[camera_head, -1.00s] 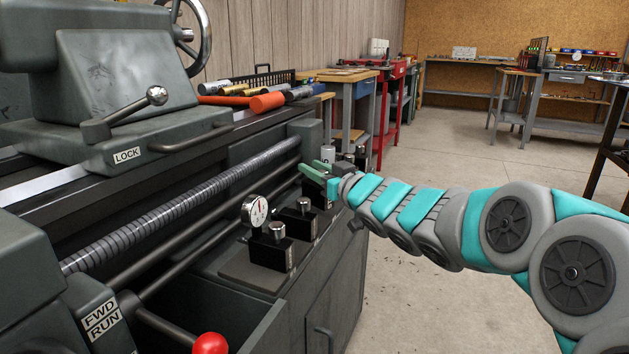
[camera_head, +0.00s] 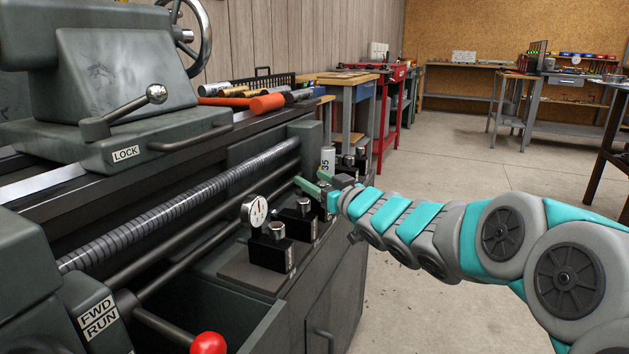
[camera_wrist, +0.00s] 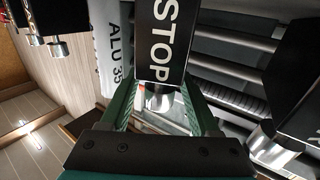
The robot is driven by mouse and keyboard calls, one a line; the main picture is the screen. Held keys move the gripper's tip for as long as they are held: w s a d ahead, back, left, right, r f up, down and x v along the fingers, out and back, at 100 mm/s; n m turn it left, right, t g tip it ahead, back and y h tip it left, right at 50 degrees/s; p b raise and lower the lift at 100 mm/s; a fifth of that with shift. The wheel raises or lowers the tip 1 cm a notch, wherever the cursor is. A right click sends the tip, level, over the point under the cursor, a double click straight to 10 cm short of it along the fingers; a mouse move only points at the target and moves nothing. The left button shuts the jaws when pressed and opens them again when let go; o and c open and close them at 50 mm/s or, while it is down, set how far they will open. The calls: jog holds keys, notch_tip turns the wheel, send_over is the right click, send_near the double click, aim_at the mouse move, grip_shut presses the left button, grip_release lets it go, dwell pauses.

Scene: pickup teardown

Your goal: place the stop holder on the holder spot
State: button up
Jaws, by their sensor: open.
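The stop holder (camera_wrist: 161,38) is a black block with white "STOP" lettering, upper middle in the wrist view. A silver knob (camera_wrist: 158,100) shows at its near end, between my two green fingers. My gripper (camera_wrist: 160,110) is open, one finger on either side of the knob; I cannot tell whether they touch it. In the head view my gripper (camera_head: 309,187) is low over the far end of the row of black holders on the lathe's front ledge, and it largely hides the block there. I cannot make out a marked holder spot.
Two black holders with silver knobs (camera_head: 271,248) (camera_head: 300,220) stand on the ledge, beside a dial gauge (camera_head: 255,210). A pale cylinder marked "ALU 35" (camera_wrist: 108,48) stands close to my gripper. The lathe's long rods (camera_head: 190,245) run along the left. Open floor (camera_head: 460,170) lies right.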

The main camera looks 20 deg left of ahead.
jog(key=shift+s+d+r, duration=0.1)
jog(key=shift+d, duration=0.05)
jog(key=v, duration=1.1)
jog(key=shift+s+d+p, duration=0.15)
jog(key=shift+d+p, duration=0.1)
jog(key=shift+p, duration=0.1)
